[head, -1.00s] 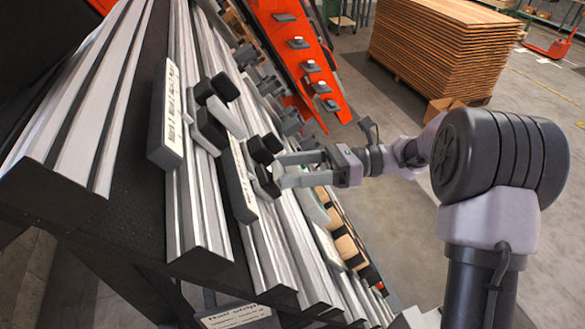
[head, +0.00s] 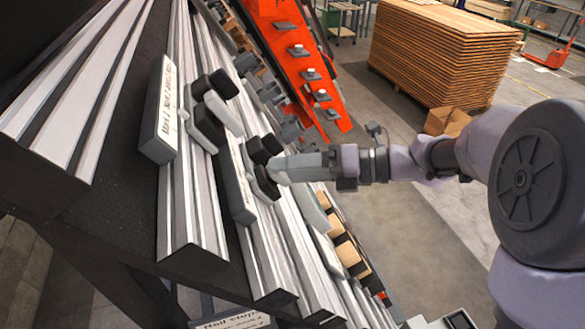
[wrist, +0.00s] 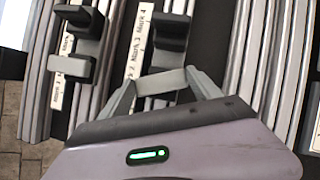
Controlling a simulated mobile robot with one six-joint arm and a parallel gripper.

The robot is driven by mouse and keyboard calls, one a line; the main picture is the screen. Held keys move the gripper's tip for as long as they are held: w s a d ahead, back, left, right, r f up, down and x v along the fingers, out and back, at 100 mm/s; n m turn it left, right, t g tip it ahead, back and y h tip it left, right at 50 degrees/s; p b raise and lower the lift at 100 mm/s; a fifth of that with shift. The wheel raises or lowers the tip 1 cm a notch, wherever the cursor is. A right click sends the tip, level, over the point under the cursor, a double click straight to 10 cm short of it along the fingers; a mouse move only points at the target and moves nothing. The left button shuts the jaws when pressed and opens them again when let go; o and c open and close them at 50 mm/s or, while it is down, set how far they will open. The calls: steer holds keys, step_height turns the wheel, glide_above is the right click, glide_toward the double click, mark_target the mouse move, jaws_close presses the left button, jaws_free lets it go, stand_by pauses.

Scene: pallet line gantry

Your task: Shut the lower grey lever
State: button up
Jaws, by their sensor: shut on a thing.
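Two lever units with black-ended grips sit on the silver rails in the head view. The nearer grey lever (head: 226,114) is at upper left beside a white scale plate (head: 166,112). The other grey lever (wrist: 160,82) is lower right, beside its own scale plate (head: 236,180). My gripper (head: 283,170) is at this lower right unit, shut on its grey lever between the black ends. In the wrist view the two fingertips (wrist: 160,84) press on either side of the grey part. My fingers hide part of the lever in the head view.
An orange beam (head: 305,65) with small fittings rises behind the rails. Cardboard boxes (head: 345,250) lie along the right side of the rails. A stack of wooden boards (head: 445,55) stands on the floor behind. Open floor lies between the boards and the rails.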

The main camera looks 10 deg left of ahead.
steer(key=shift+r+m+t+h+p, duration=0.1)
steer(key=shift+m+t+h+p, duration=0.3)
steer(key=shift+m+p, duration=0.6)
steer(key=shift+r+m+t+h+p, duration=0.1)
steer(key=shift+m+h+p, duration=0.6)
steer(key=shift+m, duration=0.5)
steer(key=shift+f, duration=0.1)
steer(key=o, duration=1.1)
steer(key=v, duration=1.7)
steer(key=shift+d+b, duration=0.25)
steer(key=shift+b, duration=0.1)
